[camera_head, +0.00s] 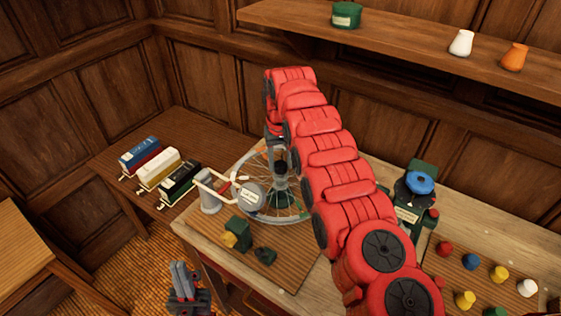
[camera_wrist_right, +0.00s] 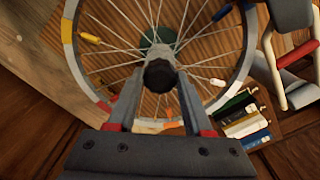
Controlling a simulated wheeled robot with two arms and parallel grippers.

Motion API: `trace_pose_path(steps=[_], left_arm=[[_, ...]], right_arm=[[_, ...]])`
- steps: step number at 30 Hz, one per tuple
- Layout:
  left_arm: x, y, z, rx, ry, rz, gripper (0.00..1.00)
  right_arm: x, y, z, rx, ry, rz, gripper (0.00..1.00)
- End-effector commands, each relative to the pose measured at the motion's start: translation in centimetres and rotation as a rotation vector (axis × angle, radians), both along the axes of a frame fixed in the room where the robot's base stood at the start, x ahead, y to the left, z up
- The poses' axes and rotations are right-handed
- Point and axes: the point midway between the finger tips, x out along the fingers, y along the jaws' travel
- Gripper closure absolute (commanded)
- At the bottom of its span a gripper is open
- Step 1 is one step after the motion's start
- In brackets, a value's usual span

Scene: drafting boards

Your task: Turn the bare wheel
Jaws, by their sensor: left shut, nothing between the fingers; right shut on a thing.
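The bare spoked wheel (camera_head: 262,217) lies flat over the wooden bench, with a metal rim and no tyre. In the right wrist view the wheel (camera_wrist_right: 241,62) shows coloured sections on its rim and small coloured pieces on several spokes. A dark faceted knob (camera_wrist_right: 160,76) stands at its hub. My right gripper (camera_wrist_right: 158,82) comes down over the hub and is shut on this knob. In the head view my red right arm hides part of the wheel's far and right side. My left gripper (camera_head: 181,268) is shut and empty, low in front of the bench.
A grey post (camera_head: 208,199) with pale arms and a labelled grey disc (camera_head: 250,194) stands at the wheel's left. Small green blocks (camera_head: 238,234) lie in front. A green device with a blue top (camera_head: 420,183) and coloured pegs (camera_head: 471,262) are right.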

Motion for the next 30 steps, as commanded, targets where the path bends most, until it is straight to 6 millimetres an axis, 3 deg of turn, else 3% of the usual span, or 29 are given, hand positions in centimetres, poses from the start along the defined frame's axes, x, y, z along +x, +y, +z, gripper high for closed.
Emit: trace_pose_path(steps=[13,14,18,30], left_arm=[[-0.01,0.0,0.02,0.0,0.0,0.0,1.0],[0.0,0.0,0.01,0.0,0.0,0.0,1.0],[-0.01,0.0,0.02,0.0,0.0,0.0,1.0],[0.0,0.0,0.36,0.0,0.0,0.0,1.0]], right_arm=[[0.14,-0.04,0.17,0.0,-0.005,-0.011,1.0],[0.14,-0.04,0.17,0.0,-0.005,-0.01,0.46],[0.1,-0.04,0.12,0.001,-0.004,-0.01,0.21],[0.05,-0.02,0.44,0.0,-0.002,-0.009,0.19]])
